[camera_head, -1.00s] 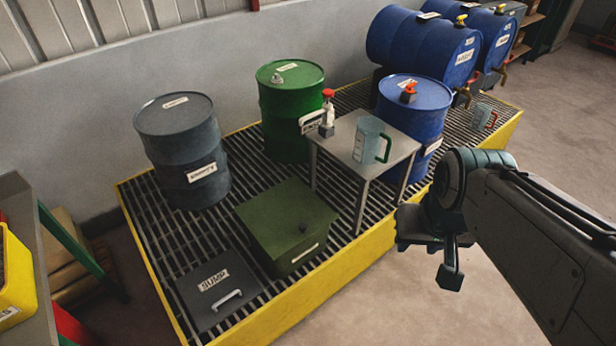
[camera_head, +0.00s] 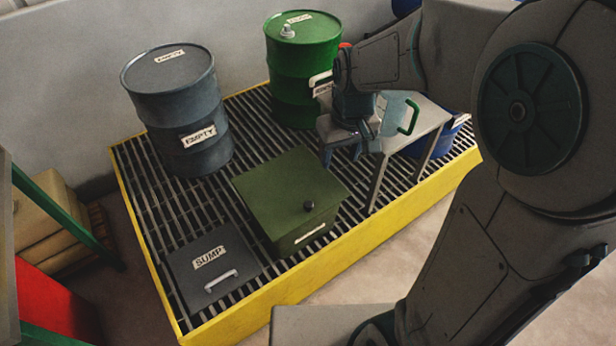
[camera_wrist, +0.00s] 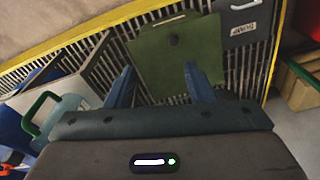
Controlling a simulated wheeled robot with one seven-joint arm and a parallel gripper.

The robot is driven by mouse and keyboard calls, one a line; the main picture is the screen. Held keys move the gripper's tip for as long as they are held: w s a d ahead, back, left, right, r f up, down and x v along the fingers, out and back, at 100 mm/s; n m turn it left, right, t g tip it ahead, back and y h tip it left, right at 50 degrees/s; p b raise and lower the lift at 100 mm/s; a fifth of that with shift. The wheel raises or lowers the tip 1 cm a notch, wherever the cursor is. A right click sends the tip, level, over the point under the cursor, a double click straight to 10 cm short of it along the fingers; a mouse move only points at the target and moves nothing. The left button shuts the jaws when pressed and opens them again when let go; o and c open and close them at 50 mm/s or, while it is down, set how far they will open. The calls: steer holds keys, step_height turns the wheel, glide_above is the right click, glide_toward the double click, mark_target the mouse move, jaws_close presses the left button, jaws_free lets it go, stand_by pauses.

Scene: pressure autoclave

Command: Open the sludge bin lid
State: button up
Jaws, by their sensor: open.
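The green square bin (camera_head: 285,200), which I take to be the sludge bin, stands on the grating with its flat lid down. My gripper (camera_head: 341,158) is open and empty, above and behind the bin's right side, in front of the small table. In the wrist view, the green lid (camera_wrist: 160,62) and its knob (camera_wrist: 173,40) lie beyond my open gripper (camera_wrist: 160,86), apart from the fingers.
A grey SUMP cover (camera_head: 212,265) with a white handle lies left of the bin. A grey EMPTY drum (camera_head: 180,110) and a green drum (camera_head: 300,75) stand behind. A small metal table (camera_head: 440,112) with a green-handled jug (camera_head: 400,110) is close to my gripper. The yellow rim (camera_head: 330,258) edges the grating.

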mark_target(309, 204)
steer(key=w+a+f+n+g+b, duration=0.1)
steer(key=w+a+f+b, duration=0.15)
steer(key=f, duration=0.35)
steer(key=w+a+f+n+b, duration=0.1)
steer(key=w+a+f+n, duration=0.1)
steer(key=w+a+f, duration=0.35)
steer(key=shift+h, duration=0.3)
steer(key=f, duration=0.4)
steer(key=s+d+f+b, duration=0.1)
steer(key=f, duration=0.4)
steer(key=s+f+b, duration=0.1)
steer(key=f, duration=0.4)
steer(key=shift+d+f, duration=0.2)
steer(key=shift+f, duration=0.05)
jaws_close()
steer(key=shift+r, duration=0.2)
